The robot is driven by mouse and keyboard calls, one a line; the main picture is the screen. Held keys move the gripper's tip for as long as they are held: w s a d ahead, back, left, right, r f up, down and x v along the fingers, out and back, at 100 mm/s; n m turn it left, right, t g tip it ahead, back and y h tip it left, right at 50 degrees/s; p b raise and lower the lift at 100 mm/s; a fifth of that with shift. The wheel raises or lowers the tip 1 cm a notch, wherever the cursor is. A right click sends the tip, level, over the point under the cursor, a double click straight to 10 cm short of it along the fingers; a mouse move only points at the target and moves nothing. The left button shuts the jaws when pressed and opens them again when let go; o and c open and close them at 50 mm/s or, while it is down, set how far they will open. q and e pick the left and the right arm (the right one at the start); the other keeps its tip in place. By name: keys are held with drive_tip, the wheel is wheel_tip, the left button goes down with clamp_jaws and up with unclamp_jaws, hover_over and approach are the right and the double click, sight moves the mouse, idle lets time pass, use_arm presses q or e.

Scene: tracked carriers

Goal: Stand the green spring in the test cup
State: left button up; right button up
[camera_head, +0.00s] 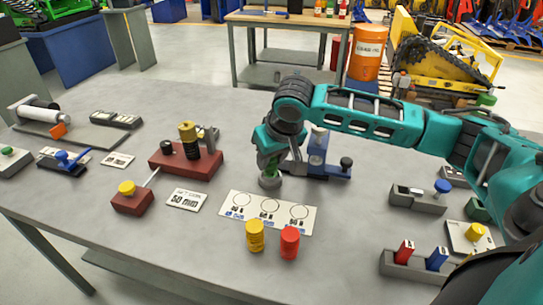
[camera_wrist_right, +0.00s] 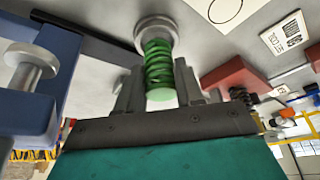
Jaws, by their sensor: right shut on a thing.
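The green spring (camera_wrist_right: 158,62) is between the fingers of my right gripper (camera_wrist_right: 158,88) in the right wrist view. Its far end meets a round grey cup (camera_wrist_right: 154,27), which I take for the test cup. I cannot tell how deep the end sits in it. In the head view my right gripper (camera_head: 271,165) points down at the cup (camera_head: 269,182), and hides most of the spring. The spring looks roughly in line with the cup. My left gripper is not in view.
A blue fixture (camera_head: 318,165) stands close right of my right gripper. A red-brown fixture (camera_head: 180,170) stands to the left.

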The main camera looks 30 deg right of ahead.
drive_tip(key=shift+f, duration=0.8)
drive_tip(key=o, duration=1.6)
wheel_tip(320, 180, up, 3)
drive_tip(key=p, duration=0.3)
drive_tip(key=shift+f, duration=0.2)
drive_tip(key=shift+r+p, duration=0.4)
drive_tip(key=shift+r, duration=1.8)
